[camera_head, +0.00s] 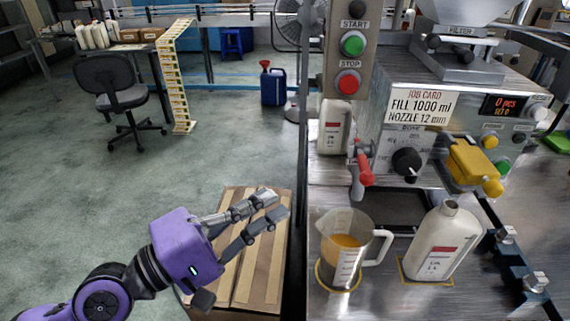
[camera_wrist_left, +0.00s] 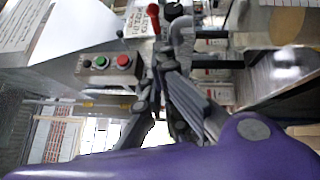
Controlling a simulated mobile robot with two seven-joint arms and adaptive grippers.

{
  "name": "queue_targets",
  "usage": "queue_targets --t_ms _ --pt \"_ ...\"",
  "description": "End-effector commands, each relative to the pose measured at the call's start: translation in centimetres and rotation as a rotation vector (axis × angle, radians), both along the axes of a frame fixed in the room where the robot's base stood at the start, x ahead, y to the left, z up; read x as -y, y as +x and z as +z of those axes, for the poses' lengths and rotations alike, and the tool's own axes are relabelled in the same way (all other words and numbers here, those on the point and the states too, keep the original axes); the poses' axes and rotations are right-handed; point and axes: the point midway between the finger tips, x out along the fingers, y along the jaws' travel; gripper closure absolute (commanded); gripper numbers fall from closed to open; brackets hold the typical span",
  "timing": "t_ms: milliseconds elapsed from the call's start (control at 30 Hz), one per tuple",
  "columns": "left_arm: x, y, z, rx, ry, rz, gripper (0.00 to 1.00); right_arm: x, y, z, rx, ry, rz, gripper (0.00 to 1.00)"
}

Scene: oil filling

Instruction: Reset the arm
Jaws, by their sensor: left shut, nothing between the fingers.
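My left arm comes in from the lower left of the head view with a purple wrist housing. Its left gripper (camera_head: 272,205) is shut and empty, held above a cardboard box on the floor, to the left of the metal bench. In the left wrist view the gripper (camera_wrist_left: 160,82) points toward the filling machine area, with nothing between its fingers. My right gripper does not show in either view.
The filling machine (camera_head: 385,125) stands on the bench (camera_head: 425,300). A measuring jug (camera_head: 345,250) with amber liquid and a white bottle (camera_head: 440,243) stand before it. The cardboard box (camera_head: 236,255) lies below my gripper. Open floor (camera_head: 60,190) extends left, with an office chair (camera_head: 118,98) farther back.

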Motion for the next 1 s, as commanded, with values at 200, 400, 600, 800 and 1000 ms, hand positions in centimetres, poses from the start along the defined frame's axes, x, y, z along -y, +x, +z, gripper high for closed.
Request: queue_targets --t_ms 200,400,600,800,1000 --pt "-0.1 0.1 -0.2 0.089 0.083 0.020 1.00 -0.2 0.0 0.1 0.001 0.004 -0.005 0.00" --pt "-3.9 3.8 -8.3 0.429 0.638 0.226 1.00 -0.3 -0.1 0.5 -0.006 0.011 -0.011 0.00" --pt "-10.1 1.1 -21.7 0.504 1.255 0.300 1.00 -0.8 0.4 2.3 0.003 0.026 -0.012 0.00" --pt "-13.7 -8.4 -32.7 0.409 1.678 0.162 1.00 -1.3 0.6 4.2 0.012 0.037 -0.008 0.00" --pt "-13.8 -18.4 -38.2 0.226 1.792 0.051 1.00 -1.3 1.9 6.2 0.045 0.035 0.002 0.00"
